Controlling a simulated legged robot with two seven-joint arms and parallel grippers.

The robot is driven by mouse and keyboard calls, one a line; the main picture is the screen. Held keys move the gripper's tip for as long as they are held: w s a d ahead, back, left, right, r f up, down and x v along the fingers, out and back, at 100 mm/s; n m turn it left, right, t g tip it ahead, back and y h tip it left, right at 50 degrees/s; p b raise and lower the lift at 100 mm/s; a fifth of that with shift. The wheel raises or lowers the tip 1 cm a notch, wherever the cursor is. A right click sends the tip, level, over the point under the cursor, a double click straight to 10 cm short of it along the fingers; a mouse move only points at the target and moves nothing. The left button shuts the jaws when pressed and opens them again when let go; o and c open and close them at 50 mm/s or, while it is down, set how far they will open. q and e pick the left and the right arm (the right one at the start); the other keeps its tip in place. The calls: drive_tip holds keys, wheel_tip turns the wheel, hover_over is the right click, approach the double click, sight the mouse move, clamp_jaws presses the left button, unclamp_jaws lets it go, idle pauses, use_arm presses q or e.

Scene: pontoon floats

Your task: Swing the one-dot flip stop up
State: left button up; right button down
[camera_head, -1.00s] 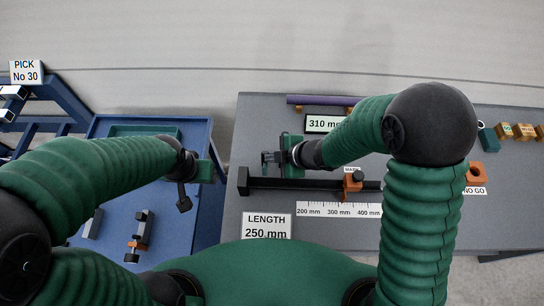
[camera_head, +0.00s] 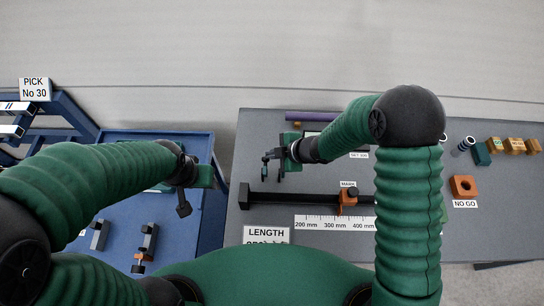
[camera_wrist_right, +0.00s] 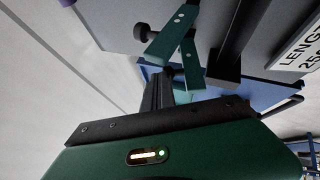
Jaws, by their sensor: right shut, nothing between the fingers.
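In the right wrist view, two narrow green arms form a V above the fingertips. One green arm (camera_wrist_right: 172,38) slants up to the right and carries pale dots. The other green arm (camera_wrist_right: 191,68) hangs lower beside it. In the head view my right gripper (camera_head: 268,158) is behind the black rail's left end. My left gripper (camera_head: 183,208) hangs over the blue cart; its fingers are unclear.
The black rail (camera_head: 300,200) runs along the grey table (camera_head: 262,222), with an orange stop (camera_head: 348,197) on it. A black knob (camera_wrist_right: 142,32) is beside the green arms. A purple tube (camera_head: 312,117) lies at the back. An orange NO GO block (camera_head: 463,187) stands right.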

drive_tip(key=shift+w+f+p, duration=0.25)
drive_tip(key=shift+w+p, duration=0.2)
drive_tip(key=shift+w, duration=0.4)
drive_tip(key=shift+w+f+p, duration=0.3)
drive_tip(key=shift+w+p, duration=0.1)
drive_tip(key=shift+w, duration=0.4)
drive_tip(key=shift+w+f+p, duration=0.25)
drive_tip(key=shift+w+p, duration=0.2)
drive_tip(key=shift+w, duration=0.4)
